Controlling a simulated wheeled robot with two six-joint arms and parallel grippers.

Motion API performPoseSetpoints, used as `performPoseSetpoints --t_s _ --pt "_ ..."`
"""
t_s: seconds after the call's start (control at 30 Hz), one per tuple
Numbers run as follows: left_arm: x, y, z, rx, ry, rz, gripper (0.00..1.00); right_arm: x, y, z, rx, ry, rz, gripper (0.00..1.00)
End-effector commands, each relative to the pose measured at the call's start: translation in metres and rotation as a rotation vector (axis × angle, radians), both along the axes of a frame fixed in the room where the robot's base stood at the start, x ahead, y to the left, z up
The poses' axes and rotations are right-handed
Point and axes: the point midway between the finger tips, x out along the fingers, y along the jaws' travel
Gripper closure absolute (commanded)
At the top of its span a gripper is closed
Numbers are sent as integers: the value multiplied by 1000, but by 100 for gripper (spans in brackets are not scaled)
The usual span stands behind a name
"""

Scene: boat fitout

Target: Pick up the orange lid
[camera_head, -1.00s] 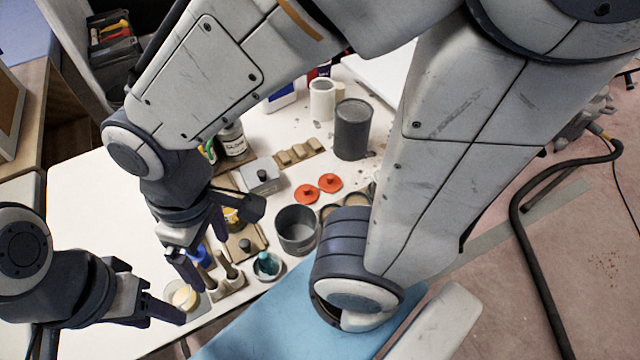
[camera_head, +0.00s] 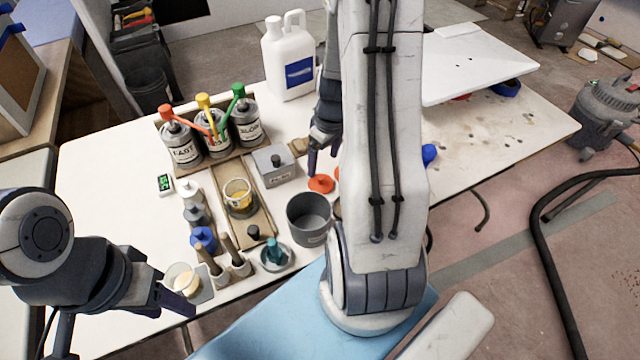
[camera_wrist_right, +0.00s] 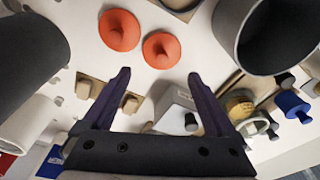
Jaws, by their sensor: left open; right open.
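Two round orange lids with small knobs lie side by side on the white table. In the head view the nearer orange lid (camera_head: 321,184) is clear, and the other orange lid (camera_head: 337,174) is mostly hidden by my right arm. The right wrist view shows both, one lid (camera_wrist_right: 120,31) at top left and the other lid (camera_wrist_right: 161,49) near top centre. My right gripper (camera_head: 322,165) is open and empty, close behind the lids; its fingertips also show in the wrist view (camera_wrist_right: 159,75), apart from the lids. My left gripper (camera_head: 176,296) is open over the table's front left.
A grey pot (camera_head: 309,222) stands just in front of the lids. A grey box (camera_head: 273,166) and labelled cans (camera_head: 181,145) with coloured tools stand to the left. A white jug (camera_head: 288,62) is at the back. Brushes and small cups crowd the front left.

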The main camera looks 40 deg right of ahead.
Motion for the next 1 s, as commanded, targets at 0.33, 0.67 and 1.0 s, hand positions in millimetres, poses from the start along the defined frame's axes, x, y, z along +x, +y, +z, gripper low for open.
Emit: performPoseSetpoints --t_s 0.33,0.67,1.0 --pt "0 0 -6 0 0 0 50 3 3 -36 2 2 1 8" --pt "0 0 -16 0 0 0 50 6 4 -76 -1 1 1 8" --pt "0 0 -15 0 0 0 50 6 4 -75 -1 0 1 50"
